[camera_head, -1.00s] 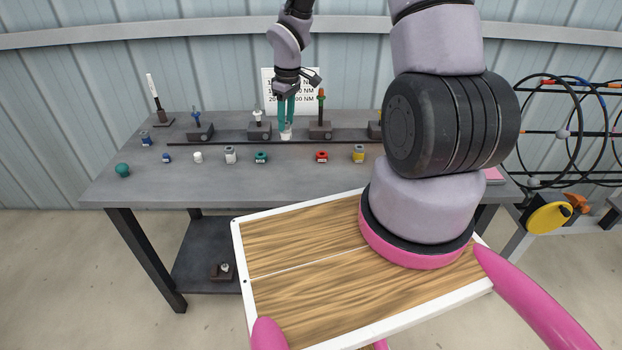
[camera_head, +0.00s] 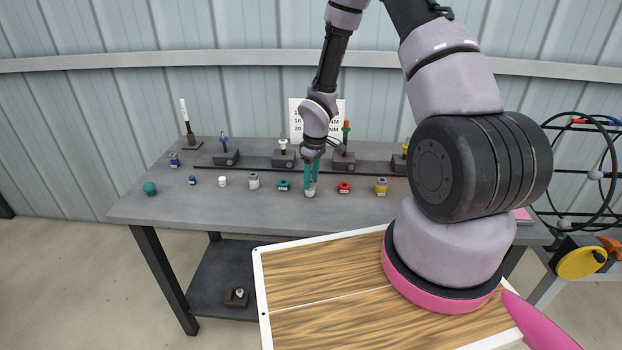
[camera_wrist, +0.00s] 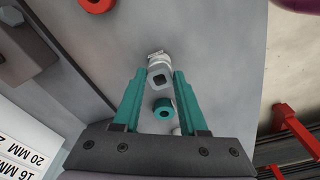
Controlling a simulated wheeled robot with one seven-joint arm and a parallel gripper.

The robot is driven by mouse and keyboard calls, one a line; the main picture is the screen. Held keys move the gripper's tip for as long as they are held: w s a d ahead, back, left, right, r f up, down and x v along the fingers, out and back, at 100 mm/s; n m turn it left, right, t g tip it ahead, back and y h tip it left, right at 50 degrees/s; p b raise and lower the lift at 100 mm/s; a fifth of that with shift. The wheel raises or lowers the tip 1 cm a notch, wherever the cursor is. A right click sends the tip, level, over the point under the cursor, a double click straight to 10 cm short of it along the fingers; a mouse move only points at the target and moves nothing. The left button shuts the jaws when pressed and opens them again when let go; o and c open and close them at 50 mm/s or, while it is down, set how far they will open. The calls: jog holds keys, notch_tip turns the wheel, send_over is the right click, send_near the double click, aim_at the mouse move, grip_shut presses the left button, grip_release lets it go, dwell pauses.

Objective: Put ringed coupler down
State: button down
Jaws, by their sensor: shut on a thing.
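My gripper (camera_head: 311,178) points down over the grey workbench (camera_head: 215,207). Its teal fingers are shut on the ringed coupler (camera_head: 310,193), a small pale grey piece, between the teal coupler (camera_head: 284,185) and the red coupler (camera_head: 344,187). In the wrist view, the ringed coupler (camera_wrist: 159,72) shows between the fingertips, with whitish rings at its far end and a dark square opening facing the camera. I cannot tell whether it touches the bench top. The teal coupler (camera_wrist: 163,107) also shows between the fingers in the wrist view.
A row of small pieces includes a white one (camera_head: 223,181), a grey one (camera_head: 253,181) and a yellow one (camera_head: 382,186). Dark holders (camera_head: 283,159) with upright tools stand behind. A green ball (camera_head: 150,188) sits at left. The front strip of bench is clear.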

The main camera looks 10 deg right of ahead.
jog(key=shift+f, duration=0.15)
jog(key=shift+c, duration=2.2)
grip_release()
jog(key=s+d+r+m+t+h, duration=0.1)
jog(key=s+d+r+m+t, duration=0.2)
jog(key=r, duration=1.4)
jog(key=s+d+r+m, duration=0.3)
jog(key=s+r+m, duration=0.15)
jog(key=r, duration=1.25)
jog(key=s+r+m+t+y, duration=0.2)
jog(key=s+r+m, duration=0.3)
jog(key=s+r, duration=0.7)
jog(key=s+t, duration=0.1)
jog(key=s, duration=0.2)
jog(key=shift+s+a, duration=0.15)
jog(key=shift+a, duration=0.2)
